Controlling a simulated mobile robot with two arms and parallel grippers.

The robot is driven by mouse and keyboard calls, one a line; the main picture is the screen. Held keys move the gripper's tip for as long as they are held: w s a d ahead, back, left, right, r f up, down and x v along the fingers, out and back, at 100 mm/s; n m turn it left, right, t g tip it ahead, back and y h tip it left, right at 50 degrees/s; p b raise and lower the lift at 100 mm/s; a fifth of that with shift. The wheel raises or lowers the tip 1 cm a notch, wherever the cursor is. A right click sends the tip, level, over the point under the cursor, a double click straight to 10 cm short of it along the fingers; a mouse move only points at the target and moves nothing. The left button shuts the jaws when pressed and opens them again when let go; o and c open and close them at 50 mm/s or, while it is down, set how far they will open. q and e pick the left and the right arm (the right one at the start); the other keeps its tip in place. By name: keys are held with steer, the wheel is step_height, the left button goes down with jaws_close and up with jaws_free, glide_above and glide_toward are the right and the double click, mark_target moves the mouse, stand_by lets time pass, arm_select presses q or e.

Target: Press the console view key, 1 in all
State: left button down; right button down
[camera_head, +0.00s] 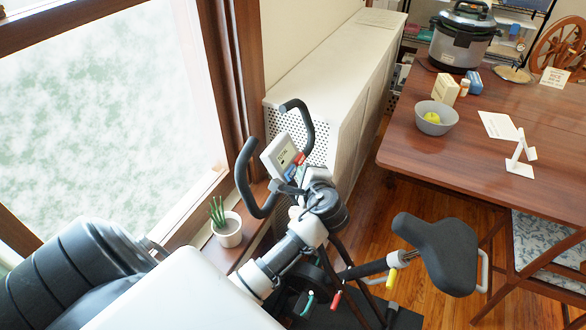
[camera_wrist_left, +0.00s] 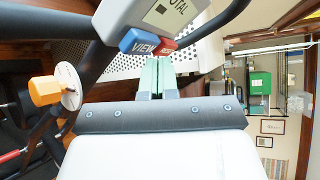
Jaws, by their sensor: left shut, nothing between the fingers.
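The exercise bike console (camera_head: 278,155) is a light grey box with a small display, between the black handlebars. In the left wrist view the console (camera_wrist_left: 150,12) shows the word TOTAL at the top. Below it stand a blue key marked VIEW (camera_wrist_left: 138,42) and a red key (camera_wrist_left: 163,45) on its right. My left gripper (camera_wrist_left: 157,60) is shut and empty, its pale green fingertips just below the two keys. I cannot tell whether they touch the blue key. In the head view my left gripper (camera_head: 299,172) is close under the console. My right gripper is out of view.
The curved handlebars (camera_head: 246,180) flank the console. A white perforated radiator cover (camera_head: 335,75) stands behind. A potted plant (camera_head: 228,232) is on the sill at left. The bike seat (camera_head: 436,255) and a wooden table (camera_head: 400,150) are to the right.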

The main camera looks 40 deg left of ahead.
arm_select(q)
steer(key=shift+s+a+f, duration=0.1)
steer(key=shift+a+f, duration=0.2)
steer(key=shift+a, duration=0.15)
stand_by(0.8)
steer(key=shift+d+r, duration=0.1)
steer(key=shift+w+d+r+p, duration=0.2)
steer(key=shift+d+r+p, duration=0.15)
steer(key=shift+d+p, duration=0.3)
steer(key=d, duration=0.1)
steer(key=d+r+p, duration=0.1)
steer(key=w+d+r+p, duration=0.1)
steer(key=d, duration=0.1)
steer(key=shift+d+r, duration=0.1)
steer(key=shift+r, duration=0.15)
stand_by(0.3)
stand_by(0.7)
